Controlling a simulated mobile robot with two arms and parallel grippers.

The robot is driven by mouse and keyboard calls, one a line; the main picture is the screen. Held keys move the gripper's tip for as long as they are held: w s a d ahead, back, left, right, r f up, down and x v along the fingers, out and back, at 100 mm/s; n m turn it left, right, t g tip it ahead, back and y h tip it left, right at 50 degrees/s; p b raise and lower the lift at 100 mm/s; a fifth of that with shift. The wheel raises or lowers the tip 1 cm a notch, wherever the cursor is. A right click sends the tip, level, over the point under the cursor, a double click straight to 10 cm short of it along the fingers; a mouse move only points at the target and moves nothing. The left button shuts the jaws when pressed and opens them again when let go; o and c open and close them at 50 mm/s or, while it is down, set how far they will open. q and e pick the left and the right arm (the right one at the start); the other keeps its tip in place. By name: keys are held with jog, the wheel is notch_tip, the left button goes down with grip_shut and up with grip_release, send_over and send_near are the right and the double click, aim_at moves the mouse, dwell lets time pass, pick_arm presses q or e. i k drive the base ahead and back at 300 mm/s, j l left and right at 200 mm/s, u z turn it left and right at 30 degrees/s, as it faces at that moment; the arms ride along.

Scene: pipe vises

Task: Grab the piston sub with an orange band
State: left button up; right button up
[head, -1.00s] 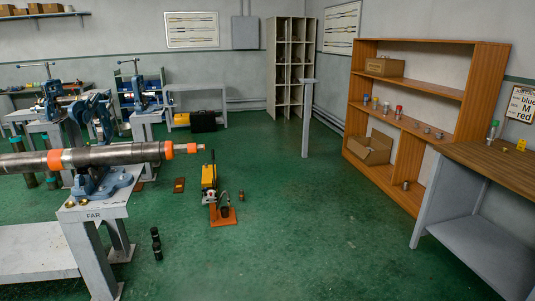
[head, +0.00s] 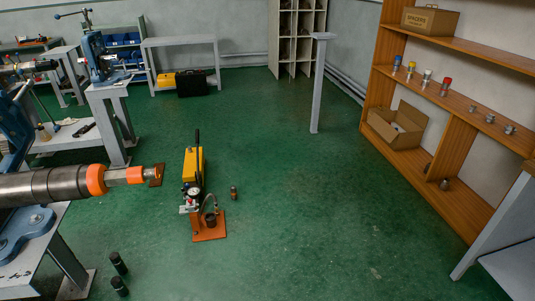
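A long dark steel tool string (head: 45,184) enters from the left in the head view, lying in a blue vise (head: 30,222). Toward its right end are two orange bands (head: 96,180) (head: 135,174) with a bare steel length between them. I cannot tell from this view which section is the piston sub. Neither of my grippers is in view.
A yellow pump unit on an orange plate (head: 208,226) stands on the floor right of the tip. Two dark cylinders (head: 119,263) stand below the string. A wooden shelf (head: 455,160) with small parts is at right.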

aim_at(233, 192)
jog(key=i+l+u, duration=0.2)
jog(key=i, duration=0.35)
jog(key=i+l+u, duration=0.1)
jog(key=i+u, duration=0.15)
jog(key=i, duration=0.35)
jog(key=z, duration=0.45)
jog(key=i+z, duration=0.1)
jog(key=z, duration=0.3)
jog(key=i+z, duration=0.1)
jog(key=z, duration=0.8)
jog(key=j+z, duration=0.1)
jog(key=z, duration=0.3)
jog(key=i+j+z, duration=0.1)
jog(key=z, duration=0.35)
jog(key=j+z, duration=0.1)
jog(key=z, duration=0.35)
jog(key=i+j, duration=0.1)
jog(key=j, duration=0.35)
jog(key=i+j, duration=0.1)
jog(key=j, duration=0.35)
jog(key=k+j+u, duration=0.1)
jog(key=j+u, duration=0.8)
jog(key=j, duration=0.2)
jog(key=i+j+u, duration=0.1)
jog(key=j+u, duration=0.3)
jog(key=j, duration=0.15)
